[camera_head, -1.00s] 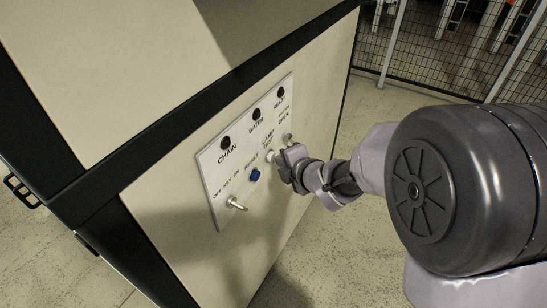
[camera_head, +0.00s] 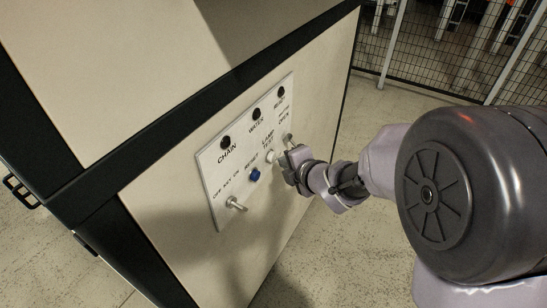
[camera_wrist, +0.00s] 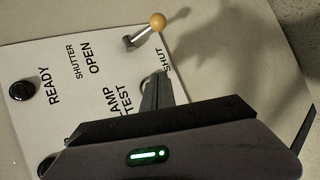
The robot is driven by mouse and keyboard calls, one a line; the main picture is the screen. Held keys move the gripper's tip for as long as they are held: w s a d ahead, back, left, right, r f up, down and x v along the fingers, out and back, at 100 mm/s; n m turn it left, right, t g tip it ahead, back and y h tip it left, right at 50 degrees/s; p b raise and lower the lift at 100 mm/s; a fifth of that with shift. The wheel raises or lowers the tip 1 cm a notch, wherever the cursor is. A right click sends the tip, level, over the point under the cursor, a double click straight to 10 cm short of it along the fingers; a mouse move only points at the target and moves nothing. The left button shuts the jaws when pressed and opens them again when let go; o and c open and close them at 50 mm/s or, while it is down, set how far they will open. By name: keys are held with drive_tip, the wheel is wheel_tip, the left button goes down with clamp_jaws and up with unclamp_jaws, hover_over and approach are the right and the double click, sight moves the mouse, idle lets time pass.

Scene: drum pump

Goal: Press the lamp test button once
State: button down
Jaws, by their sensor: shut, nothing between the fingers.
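The white lamp test button (camera_head: 269,156) sits under the LAMP TEST label on the control panel (camera_head: 213,170) in the head view. My gripper (camera_head: 286,161) is shut and empty just right of the button, with a small gap showing between them. In the wrist view my shut fingers (camera_wrist: 155,92) point at the panel (camera_wrist: 100,35) beside the partly covered LAMP TEST label. The fingers and gripper body hide most of the button there. The CHAIN (camera_head: 224,143), WATER (camera_head: 256,114) and READY (camera_head: 281,91) lamps look dark.
A blue reset button (camera_head: 254,175) and a key switch (camera_head: 236,204) are left of the lamp test button. A shutter lever with a yellow knob (camera_wrist: 157,21) sticks out close to my fingers. A mesh fence (camera_head: 450,50) stands behind; the floor right of the cabinet is open.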

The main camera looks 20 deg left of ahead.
drive_tip(key=shift+d, duration=0.2)
drive_tip(key=shift+s+d, duration=0.15)
drive_tip(key=shift+d, duration=1.05)
drive_tip(key=shift+s+d, duration=0.15)
drive_tip(key=shift+d, duration=1.05)
drive_tip(key=d+r+m+t+h, duration=0.1)
drive_tip(key=d+r+m+h, duration=0.2)
drive_tip(key=d+r+m, duration=0.35)
drive_tip(key=d+r+m+t+h, duration=0.1)
drive_tip(key=d+r+m+h, duration=0.2)
drive_tip(key=d+m, duration=0.7)
drive_tip(key=s+d+r+m+g+h, duration=0.2)
drive_tip(key=s+d+m, duration=0.8)
drive_tip(key=s, duration=0.4)
drive_tip(key=s+a+m+g+y, duration=0.1)
drive_tip(key=s+m, duration=0.6)
drive_tip(key=s, duration=0.2)
drive_tip(key=shift+s+a+g, duration=0.25)
drive_tip(key=shift+s+g, duration=0.05)
drive_tip(key=shift+s, duration=0.05)
